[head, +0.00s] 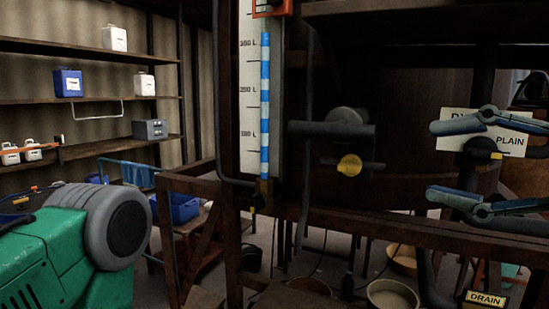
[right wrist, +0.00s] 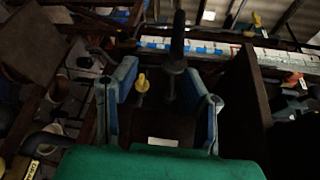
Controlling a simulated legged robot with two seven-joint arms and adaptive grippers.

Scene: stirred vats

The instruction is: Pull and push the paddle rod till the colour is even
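A dark bar handle (head: 331,131) with a grey round end (head: 345,115) behind it stands out from the dark vat front; I take it for the paddle rod's handle. In the right wrist view a dark upright handle (right wrist: 177,45) lies beyond the fingers, apart from them. My right gripper (head: 433,160) is open and empty, to the right of the handle in the head view. Its two blue-grey fingers show spread in the right wrist view (right wrist: 163,72). My left gripper is out of view; only my green left arm shows. The vat's contents and colour are hidden.
A yellow knob (head: 350,165) sits below the handle. A level scale (head: 251,95) with a blue-banded tube (head: 265,105) stands left of it. A plate reading PLAIN (head: 510,143) is partly behind my right gripper. A DRAIN label (head: 485,298) and buckets (head: 392,296) are below.

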